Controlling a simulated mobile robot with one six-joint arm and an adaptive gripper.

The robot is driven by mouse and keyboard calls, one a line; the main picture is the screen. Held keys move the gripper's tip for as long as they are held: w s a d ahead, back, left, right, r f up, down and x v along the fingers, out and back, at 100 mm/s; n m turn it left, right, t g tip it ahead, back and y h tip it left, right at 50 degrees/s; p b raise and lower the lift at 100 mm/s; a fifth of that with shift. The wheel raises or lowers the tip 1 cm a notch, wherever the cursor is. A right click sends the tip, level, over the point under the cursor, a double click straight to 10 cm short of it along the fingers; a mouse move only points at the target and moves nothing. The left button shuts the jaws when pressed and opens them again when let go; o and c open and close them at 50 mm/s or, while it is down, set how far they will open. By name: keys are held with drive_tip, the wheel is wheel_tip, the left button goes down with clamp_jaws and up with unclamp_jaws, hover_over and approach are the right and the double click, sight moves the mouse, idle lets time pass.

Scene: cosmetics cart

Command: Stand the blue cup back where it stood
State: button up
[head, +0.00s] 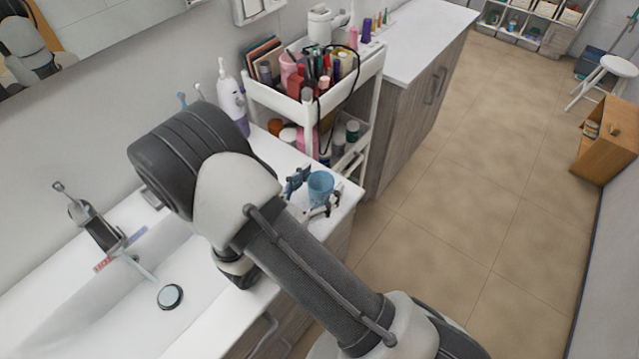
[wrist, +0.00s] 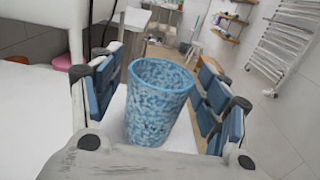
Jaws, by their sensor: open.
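The blue cup (head: 320,186) is at the right end of the white sink counter, near its front corner. It looks upright, with its open mouth up, and seems to rest on the counter, though its base is partly hidden. In the wrist view the mottled blue cup (wrist: 160,103) fills the middle, between my gripper's two blue-padded fingers. My gripper (wrist: 160,72) is open around the cup, with a visible gap on each side. In the head view my gripper (head: 311,195) is partly hidden by my arm and the cup.
A white cart (head: 305,112) full of cosmetics stands close behind the cup. The sink (head: 120,300) with its faucet (head: 98,222) lies to the left. A white and purple electric toothbrush (head: 231,98) stands by the wall. Open tiled floor (head: 470,200) lies to the right.

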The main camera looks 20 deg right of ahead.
drive_tip(key=shift+r, duration=0.25)
drive_tip(key=p+v, duration=0.2)
drive_tip(key=v, duration=1)
drive_tip(key=shift+p, duration=0.3)
drive_tip(key=s+d+r+m+g+y, duration=0.4)
drive_tip(key=s+d+r+m+g, duration=0.3)
drive_tip(key=d+r+m+g, duration=0.5)
drive_tip(key=s+a+r+m+t+y, duration=0.1)
drive_tip(key=s+r+m+t+y, duration=0.5)
drive_tip(key=r+m+y, duration=0.3)
drive_tip(key=shift+s+a+m+y, duration=0.35)
drive_tip(key=shift+s+m+y, duration=0.35)
drive_tip(key=shift+m, duration=1.4)
drive_tip(key=shift+w, duration=0.1)
